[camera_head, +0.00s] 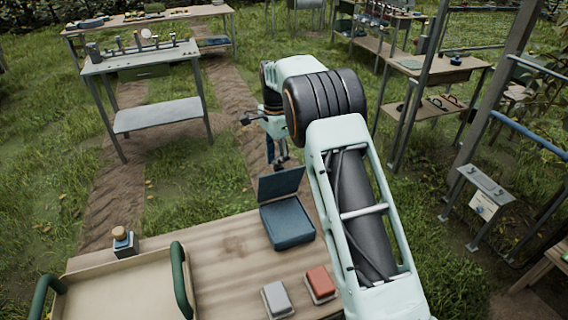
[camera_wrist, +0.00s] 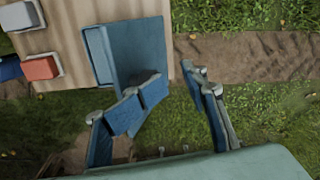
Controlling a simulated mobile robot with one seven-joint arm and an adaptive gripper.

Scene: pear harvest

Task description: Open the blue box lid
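The blue box (camera_head: 288,224) stands on the wooden table, near its far edge. Its lid (camera_head: 281,183) is raised, standing up at the far side of the box. In the wrist view the box (camera_wrist: 99,55) is at the upper left and its lid (camera_wrist: 145,48) sticks out beside it. My gripper (camera_head: 279,163) is just beyond the lid in the head view, partly hidden by my arm. In the wrist view my gripper (camera_wrist: 176,78) has its fingers apart with nothing between them. The left finger is close to the lid; I cannot tell whether it touches.
A grey box (camera_head: 277,298) and a red box (camera_head: 319,284) sit in front of the blue box. A tray with green handles (camera_head: 125,288) and a small jar (camera_head: 124,241) are at the left of the wooden table (camera_head: 225,240). Grass and open ground lie beyond.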

